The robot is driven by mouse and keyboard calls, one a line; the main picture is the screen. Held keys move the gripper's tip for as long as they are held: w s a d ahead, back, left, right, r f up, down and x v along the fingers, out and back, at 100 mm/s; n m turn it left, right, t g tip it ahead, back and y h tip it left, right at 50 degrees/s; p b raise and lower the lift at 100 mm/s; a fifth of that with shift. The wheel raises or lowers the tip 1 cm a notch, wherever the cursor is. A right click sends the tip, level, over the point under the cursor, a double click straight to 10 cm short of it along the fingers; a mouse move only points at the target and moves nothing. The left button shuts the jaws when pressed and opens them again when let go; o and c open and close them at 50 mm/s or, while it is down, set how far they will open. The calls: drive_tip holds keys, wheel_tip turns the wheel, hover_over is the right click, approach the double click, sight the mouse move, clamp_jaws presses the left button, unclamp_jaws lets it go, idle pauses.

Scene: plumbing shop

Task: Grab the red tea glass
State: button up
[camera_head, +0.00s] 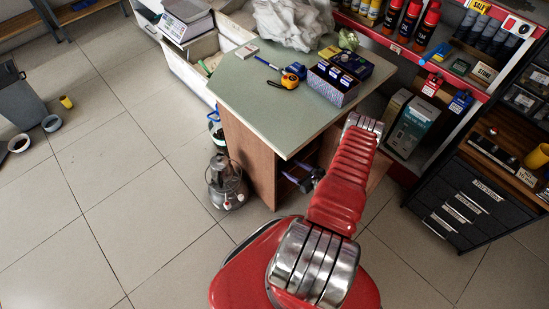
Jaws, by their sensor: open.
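I cannot make out a red tea glass in this view. My red arm rises from the bottom middle and bends near the right side of the green-topped counter (245,105). My gripper (291,175) shows as a small dark shape with purplish fingers, left of the arm and below the counter's front edge. Its fingers look apart with nothing seen between them. The arm hides part of the counter's side and the floor behind it.
On the counter are an orange-and-blue tape measure (293,76), a blue marker (267,63) and a dark box (333,82). A black drawer cabinet (465,200) stands right. The tiled floor at left is mostly clear.

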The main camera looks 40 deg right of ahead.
drive_tip(key=x, duration=0.8)
drive_tip(key=shift+w+f, duration=0.1)
drive_tip(key=shift+w, duration=0.15)
drive_tip(key=shift+d+x, duration=0.1)
drive_tip(key=shift+x, duration=1.2)
drive_tip(key=shift+d+x, duration=0.15)
drive_tip(key=shift+x, duration=1.15)
drive_tip(key=c, duration=0.8)
